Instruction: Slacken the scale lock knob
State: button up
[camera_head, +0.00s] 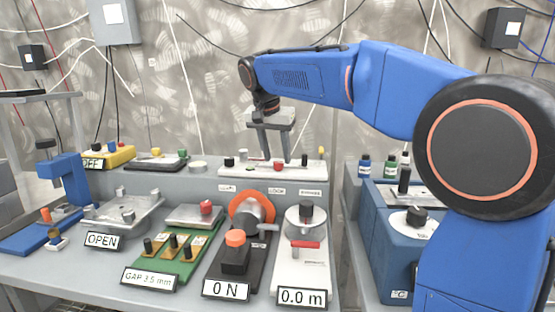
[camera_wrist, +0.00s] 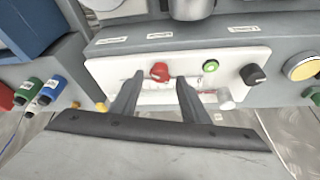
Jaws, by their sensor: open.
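The scale lock knob, which I take to be the red knob (camera_head: 278,165) above a label reading LOCK, sits on a white panel (camera_head: 260,172) on the rear ledge. In the wrist view the red knob (camera_wrist: 160,71) shows between and just beyond my two fingertips. My gripper (camera_head: 268,158) points down over the panel with its fingers apart and nothing held. In the wrist view my gripper (camera_wrist: 160,80) is open, one finger to each side of the red knob. I cannot tell whether either finger touches the panel.
The panel also carries a green button (camera_wrist: 210,65), a black knob (camera_wrist: 254,74) and a white cylinder (camera_wrist: 227,98). Small bottles (camera_head: 391,165) stand to the right.

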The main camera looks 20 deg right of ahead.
jog(key=shift+x, duration=1.05)
grip_shut()
